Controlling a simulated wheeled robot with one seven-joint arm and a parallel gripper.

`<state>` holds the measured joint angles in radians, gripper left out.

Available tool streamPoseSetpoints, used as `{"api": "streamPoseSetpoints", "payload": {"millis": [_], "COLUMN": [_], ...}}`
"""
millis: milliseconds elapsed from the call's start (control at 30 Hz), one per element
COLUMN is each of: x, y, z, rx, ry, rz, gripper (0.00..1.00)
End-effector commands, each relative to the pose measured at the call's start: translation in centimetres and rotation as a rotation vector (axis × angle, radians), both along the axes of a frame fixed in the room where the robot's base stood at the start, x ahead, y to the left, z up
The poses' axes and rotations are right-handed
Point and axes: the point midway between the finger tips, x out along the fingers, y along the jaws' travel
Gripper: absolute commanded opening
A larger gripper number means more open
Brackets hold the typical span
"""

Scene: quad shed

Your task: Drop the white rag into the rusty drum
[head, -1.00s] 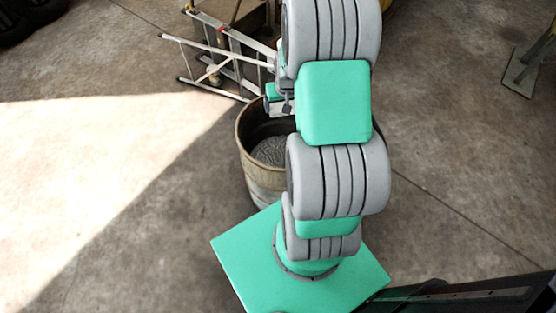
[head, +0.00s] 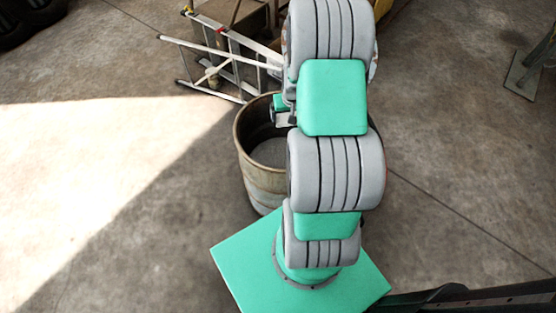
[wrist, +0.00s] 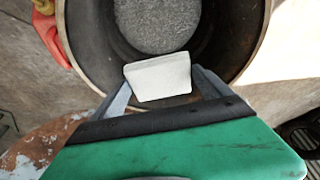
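The white rag (wrist: 160,77) is a small, pale block-like piece between the two fingers of my gripper (wrist: 160,82) in the wrist view. The fingers touch its sides, so the gripper is shut on it. The rusty drum (head: 262,185) stands upright on the floor in the head view, open at the top and partly hidden by my arm. In the wrist view the drum's rim (wrist: 262,35) curves around the rag, which shows against the dark inner wall and grey bottom.
A metal ladder (head: 213,66) lies just behind the drum in the head view. A red and yellow object (wrist: 50,35) lies beside the drum in the wrist view. A worn, rusty surface (wrist: 35,145) shows at lower left.

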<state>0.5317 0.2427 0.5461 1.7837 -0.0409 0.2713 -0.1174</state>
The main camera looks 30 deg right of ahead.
Motion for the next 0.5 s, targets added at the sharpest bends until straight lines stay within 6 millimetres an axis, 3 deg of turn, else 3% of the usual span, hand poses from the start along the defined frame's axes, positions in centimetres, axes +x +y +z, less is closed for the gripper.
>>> {"api": "streamPoseSetpoints", "payload": {"millis": [133,367,500], "x": [0.0,0.0,-0.4], "y": [0.0,0.0,0.2], "z": [0.0,0.2,2.0], "rx": [0.0,0.0,-0.001], "ry": [0.0,0.0,-0.003], "rz": [0.0,0.0,0.0], "gripper": [1.0,1.0,1.0]}}
